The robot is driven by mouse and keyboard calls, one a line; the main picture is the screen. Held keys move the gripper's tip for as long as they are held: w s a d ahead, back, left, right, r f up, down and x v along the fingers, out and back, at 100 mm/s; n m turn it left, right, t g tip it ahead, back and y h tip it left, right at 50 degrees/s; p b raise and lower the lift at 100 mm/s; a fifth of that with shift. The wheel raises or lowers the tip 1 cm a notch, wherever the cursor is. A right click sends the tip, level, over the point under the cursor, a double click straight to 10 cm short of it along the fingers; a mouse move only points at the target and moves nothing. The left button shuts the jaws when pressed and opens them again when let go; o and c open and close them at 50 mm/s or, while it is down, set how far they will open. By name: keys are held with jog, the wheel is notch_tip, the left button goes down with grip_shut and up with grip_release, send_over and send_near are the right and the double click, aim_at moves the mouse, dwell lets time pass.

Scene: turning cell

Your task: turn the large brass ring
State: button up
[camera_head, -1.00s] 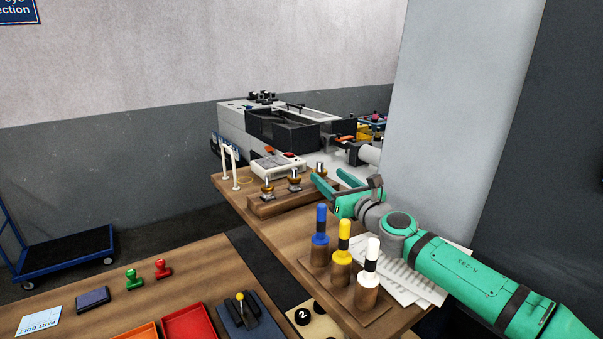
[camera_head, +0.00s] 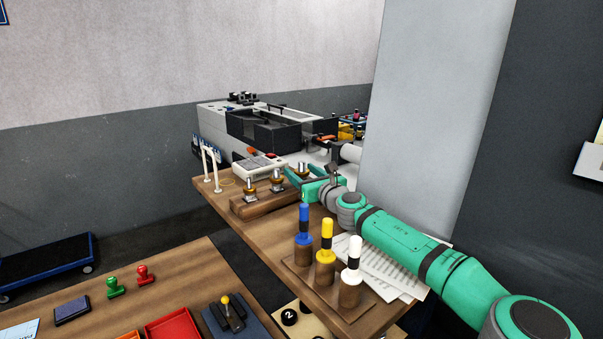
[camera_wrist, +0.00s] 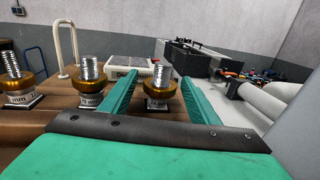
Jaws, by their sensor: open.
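Three threaded posts, each with a brass ring around it, stand in a row on a wooden block (camera_head: 265,205). In the wrist view the rings are the left one (camera_wrist: 14,84), the middle one (camera_wrist: 91,82) and the right one (camera_wrist: 158,91). In the head view my gripper (camera_head: 305,176) is at the right end of the row.
Blue, yellow (camera_head: 326,250) and white-topped pegs stand at the near end of the bench, beside papers (camera_head: 385,270). A white arch (camera_wrist: 66,45) stands behind the block. A machine (camera_head: 270,125) and a grey pillar (camera_head: 425,110) are beyond.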

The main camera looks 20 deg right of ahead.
jog(key=shift+w, duration=0.2)
jog(key=shift+c, duration=0.2)
jog(key=c, duration=1)
jog(key=shift+a+h, duration=0.1)
jog(key=shift+h, duration=0.2)
jog(key=shift+m+h, duration=1.2)
jog(key=shift+h, duration=0.4)
jog(key=shift+m+h, duration=0.9)
jog(key=shift+h, duration=0.5)
